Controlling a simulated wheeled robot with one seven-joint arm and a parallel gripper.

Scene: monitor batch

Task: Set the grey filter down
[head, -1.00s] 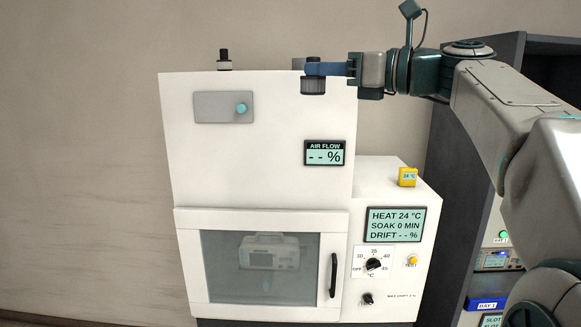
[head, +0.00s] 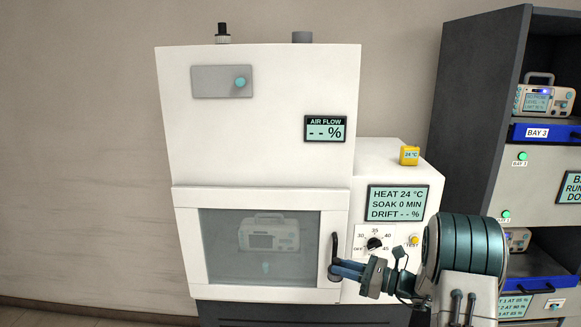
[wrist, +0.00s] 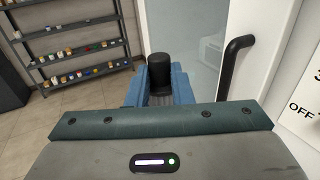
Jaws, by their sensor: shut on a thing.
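My gripper (head: 345,269) is low in front of the cabinet, at the right side of its door, near the black door handle (head: 335,250). It is shut on the grey filter. In the wrist view the filter's black top (wrist: 159,70) stands up between my blue fingers (wrist: 158,90), and most of its body is hidden. The handle (wrist: 232,60) stands to the right of the filter there, apart from it. In the head view the filter is hard to tell from the handle and fingers.
The white cabinet (head: 260,120) carries a black-knobbed piece (head: 222,34) and a grey cylinder (head: 302,37) on top. Its door (head: 190,245) is shut, with a device (head: 268,233) behind glass. A dark rack (head: 470,110) stands right. Shelves (wrist: 70,50) with small items stand far left.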

